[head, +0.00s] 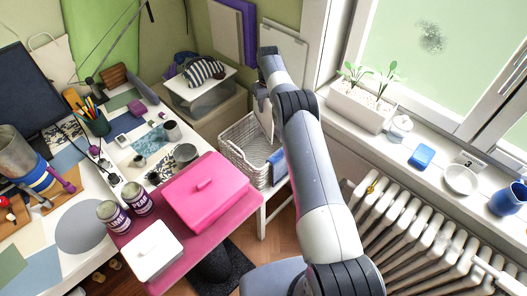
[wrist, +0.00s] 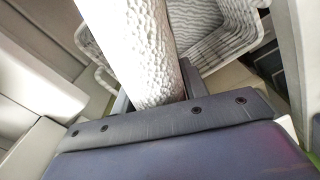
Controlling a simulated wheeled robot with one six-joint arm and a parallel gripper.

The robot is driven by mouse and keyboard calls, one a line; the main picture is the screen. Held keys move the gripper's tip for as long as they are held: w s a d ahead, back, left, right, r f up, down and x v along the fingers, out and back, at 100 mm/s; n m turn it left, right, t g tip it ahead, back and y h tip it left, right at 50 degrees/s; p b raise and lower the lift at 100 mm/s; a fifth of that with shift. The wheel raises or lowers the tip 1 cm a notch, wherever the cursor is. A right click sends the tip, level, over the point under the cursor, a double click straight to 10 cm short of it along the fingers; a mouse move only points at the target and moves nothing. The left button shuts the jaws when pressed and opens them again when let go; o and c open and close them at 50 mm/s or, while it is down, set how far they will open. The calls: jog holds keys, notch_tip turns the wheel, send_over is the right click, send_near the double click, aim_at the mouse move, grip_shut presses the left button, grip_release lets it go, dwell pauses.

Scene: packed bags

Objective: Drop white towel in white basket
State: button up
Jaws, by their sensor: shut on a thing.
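The white basket (head: 237,146) is a woven open-topped basket in the middle of the head view, beyond the pink box. Its rim and ribbed side also show in the wrist view (wrist: 225,45). My gripper (head: 262,97) is above the basket's right part, partly hidden by my arm. It is shut on the white towel (wrist: 140,50), a textured white roll or fold seen between the jaws in the wrist view. The towel (head: 265,118) hangs down toward the basket's opening in the head view. I cannot tell whether it touches the basket.
A pink box (head: 205,205), two labelled cans and a white box (head: 151,251) stand on the near left. A blue item (head: 277,166) is at the basket's right. A clear bin (head: 200,97) stands behind. A radiator (head: 420,235) and windowsill are on the right.

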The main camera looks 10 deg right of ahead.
jog(key=o, duration=1.3)
jog(key=shift+o, duration=0.2)
notch_tip(320, 180, up, 11)
jog(key=shift+f, duration=0.1)
jog(key=shift+f, duration=0.1)
notch_tip(320, 180, down, 10)
jog(key=shift+s+f, duration=0.1)
jog(key=shift+f, duration=0.15)
notch_tip(320, 180, up, 5)
jog(key=shift+f+p, duration=0.2)
jog(key=shift+p, duration=0.95)
jog(key=shift+r, duration=0.1)
